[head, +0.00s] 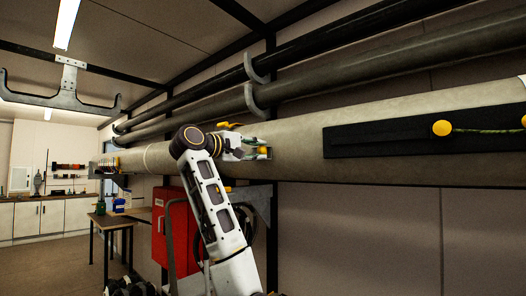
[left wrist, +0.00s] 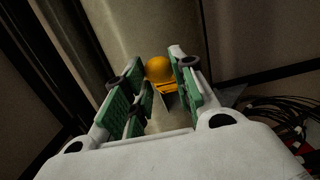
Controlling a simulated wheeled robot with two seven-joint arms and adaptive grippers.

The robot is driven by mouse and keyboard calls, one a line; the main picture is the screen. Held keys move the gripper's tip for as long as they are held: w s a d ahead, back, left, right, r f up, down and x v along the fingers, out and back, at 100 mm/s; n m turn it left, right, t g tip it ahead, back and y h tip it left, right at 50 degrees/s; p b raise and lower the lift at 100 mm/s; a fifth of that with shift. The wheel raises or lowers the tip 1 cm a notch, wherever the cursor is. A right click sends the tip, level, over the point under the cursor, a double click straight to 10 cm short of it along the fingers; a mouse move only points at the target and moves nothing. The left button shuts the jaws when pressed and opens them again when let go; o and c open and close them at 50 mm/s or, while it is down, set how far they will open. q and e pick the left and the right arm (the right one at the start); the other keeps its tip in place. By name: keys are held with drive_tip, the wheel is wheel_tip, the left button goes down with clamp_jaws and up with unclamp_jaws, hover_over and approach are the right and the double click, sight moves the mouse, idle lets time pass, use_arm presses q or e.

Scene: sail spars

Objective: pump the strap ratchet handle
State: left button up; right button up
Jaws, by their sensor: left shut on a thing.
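The strap ratchet handle (left wrist: 166,87) is yellow with a round yellow knob (left wrist: 159,69). My left gripper (head: 257,148) reaches the spar's side and is shut on the handle. In the left wrist view its green-padded fingers (left wrist: 158,88) stand on both sides of the handle, which is partly hidden between them. A yellow piece (head: 228,125) shows on the spar just above the gripper. My right gripper is in neither view.
Two dark spars (head: 390,62) rest in grey hooks (head: 252,97) above the pale spar. A black panel (head: 385,140) with yellow knobs is on the pale spar. A red cabinet (head: 172,228) stands below, behind my arm. A workbench (head: 112,221) is at the left.

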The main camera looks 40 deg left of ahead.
use_arm(q)
drive_tip(key=shift+s+a, duration=0.15)
drive_tip(key=shift+a, duration=0.2)
drive_tip(key=shift+s+a, duration=0.3)
drive_tip(key=shift+a, duration=0.25)
drive_tip(key=shift+s+a, duration=0.25)
drive_tip(key=shift+a, duration=0.3)
drive_tip(key=shift+w+d, duration=0.1)
drive_tip(key=shift+w+d, duration=0.55)
drive_tip(key=shift+d, duration=0.35)
drive_tip(key=shift+w+d, duration=0.5)
drive_tip(key=shift+d, duration=0.4)
drive_tip(key=shift+w+d, duration=0.1)
drive_tip(key=shift+d, duration=0.05)
